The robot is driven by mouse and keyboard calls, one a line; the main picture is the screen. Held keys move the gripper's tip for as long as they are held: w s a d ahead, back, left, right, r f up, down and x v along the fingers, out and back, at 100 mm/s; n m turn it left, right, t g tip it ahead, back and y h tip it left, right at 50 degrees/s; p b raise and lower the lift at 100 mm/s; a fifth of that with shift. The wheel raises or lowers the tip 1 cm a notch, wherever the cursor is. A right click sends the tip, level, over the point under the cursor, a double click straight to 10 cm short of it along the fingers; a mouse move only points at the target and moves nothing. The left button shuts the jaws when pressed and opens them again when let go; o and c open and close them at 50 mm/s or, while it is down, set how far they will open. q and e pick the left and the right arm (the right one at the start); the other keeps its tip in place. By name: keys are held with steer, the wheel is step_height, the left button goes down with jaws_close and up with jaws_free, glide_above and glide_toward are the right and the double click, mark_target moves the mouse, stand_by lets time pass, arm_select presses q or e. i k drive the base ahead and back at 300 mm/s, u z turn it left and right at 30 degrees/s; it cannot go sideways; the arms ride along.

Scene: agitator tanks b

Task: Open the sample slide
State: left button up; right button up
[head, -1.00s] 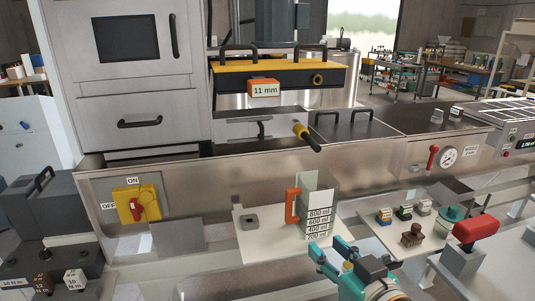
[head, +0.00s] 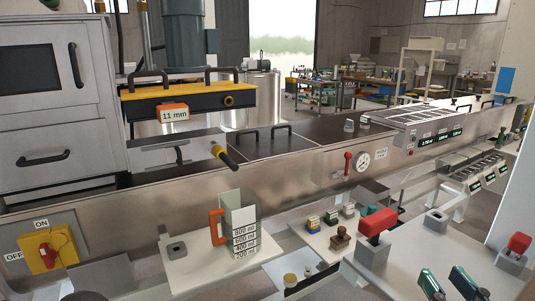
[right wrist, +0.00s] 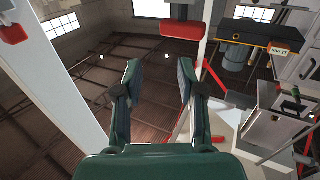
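My right gripper (head: 449,283) is at the lower right of the head view. Its two dark green fingers stand apart with nothing between them. The right wrist view shows the same open, empty fingers (right wrist: 159,75). I cannot tell for sure which part is the sample slide. A yellow-and-black handle (head: 224,157) sticks out from the machine front below a black-and-yellow unit (head: 190,98) with an orange "11 mm" label (head: 173,113). The right gripper is far from this handle. My left gripper is not in view.
A measuring vessel with an orange handle (head: 240,229) stands on a white shelf (head: 193,265). A red-yellow switch (head: 47,250) is at the lower left. Red-topped blocks (head: 376,223) (head: 519,243) stand left and right of my right gripper. A gauge (head: 363,160) sits beside a red lever.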

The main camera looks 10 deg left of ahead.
mark_target(179, 154)
steer(key=z, duration=1.2)
steer(key=k, duration=1.15)
steer(key=u, duration=1.75)
steer(key=i, duration=1.65)
steer(key=z, duration=0.05)
